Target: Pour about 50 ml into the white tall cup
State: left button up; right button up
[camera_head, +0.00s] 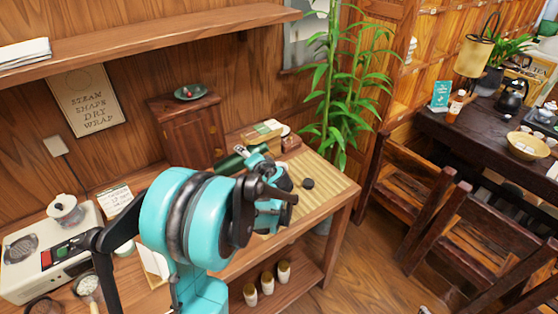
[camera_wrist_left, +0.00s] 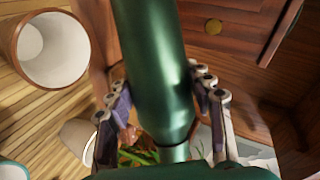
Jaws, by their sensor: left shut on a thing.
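My left gripper (camera_wrist_left: 163,112) is shut on a dark green bottle (camera_wrist_left: 152,50), one finger on each side of it. In the head view the bottle (camera_head: 230,164) lies strongly tilted behind my wrist, above the wooden counter. A white cup (camera_wrist_left: 78,138), probably the tall one, stands on the bamboo mat at the lower left of the wrist view, partly hidden by a finger. A brown cup with a white inside (camera_wrist_left: 18,42) is at the upper left. The head view hides both cups behind my arm. I cannot see any liquid flowing. My right gripper is out of view.
A small wooden cabinet (camera_head: 190,135) stands behind the bottle. A teal-rimmed cup (camera_wrist_left: 14,170) shows at the wrist view's lower left.

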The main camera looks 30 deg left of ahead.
pick_arm(q)
jog(key=shift+d+r, duration=0.1)
jog(key=shift+r, duration=0.2)
jog(key=shift+w+d+r+n+h, duration=0.2)
jog(key=shift+w+n+h, duration=0.1)
jog(key=shift+n, duration=0.2)
jog(key=shift+r+t+p, duration=0.15)
jog(key=shift+t+p, duration=0.15)
jog(key=shift+p, duration=0.1)
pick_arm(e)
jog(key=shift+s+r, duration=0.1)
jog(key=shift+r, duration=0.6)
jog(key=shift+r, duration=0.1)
